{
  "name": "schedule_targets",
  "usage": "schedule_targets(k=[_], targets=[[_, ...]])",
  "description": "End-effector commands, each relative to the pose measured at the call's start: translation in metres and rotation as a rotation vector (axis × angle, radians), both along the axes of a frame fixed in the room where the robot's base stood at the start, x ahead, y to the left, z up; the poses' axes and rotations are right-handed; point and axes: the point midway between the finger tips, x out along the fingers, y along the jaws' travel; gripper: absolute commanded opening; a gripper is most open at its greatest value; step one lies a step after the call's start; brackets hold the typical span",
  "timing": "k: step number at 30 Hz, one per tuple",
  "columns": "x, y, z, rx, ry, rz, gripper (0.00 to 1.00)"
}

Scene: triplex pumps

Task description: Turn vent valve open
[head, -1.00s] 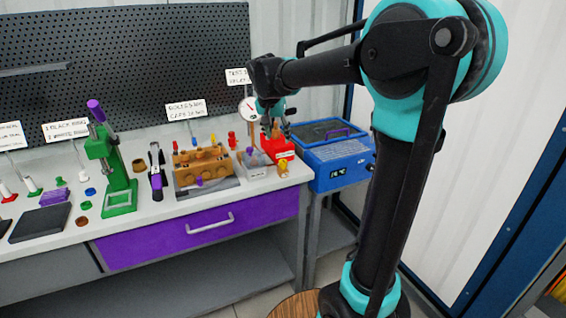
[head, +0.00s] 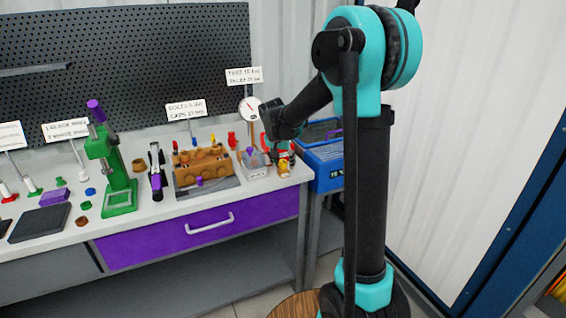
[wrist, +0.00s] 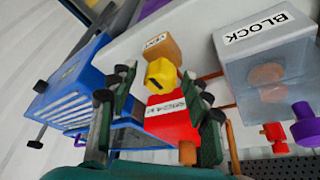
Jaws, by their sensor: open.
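A yellow knob (wrist: 161,73) sits on a small orange-brown body (wrist: 163,48) with a white label too small to read surely. It looks like the vent valve. It joins a red block (wrist: 172,122) with a white label. My gripper (wrist: 158,82) is open in the wrist view, with a dark green finger on each side of the yellow knob. Contact with it cannot be told. In the head view my gripper (head: 283,150) is at the bench's right end over the red unit, and my wrist hides much of it. The knob (head: 283,167) shows just below.
A clear block (wrist: 268,65) labelled BLOCK stands close by on the right in the wrist view. A dial gauge (head: 250,109) rises behind. A blue unit (head: 325,170) stands right of the bench. A brown pump block (head: 203,165) is further left.

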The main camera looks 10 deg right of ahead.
Motion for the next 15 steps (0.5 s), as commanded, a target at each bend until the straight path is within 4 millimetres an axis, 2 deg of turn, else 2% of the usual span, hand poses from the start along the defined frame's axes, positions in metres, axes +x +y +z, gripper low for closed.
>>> schedule_targets(k=[6, 15], targets=[[0.0000, 0.0000, -0.0001, 0.000, 0.000, 0.000, 0.49], [0.0000, 0.0000, 0.0001, 0.000, 0.000, 0.000, 0.12]])
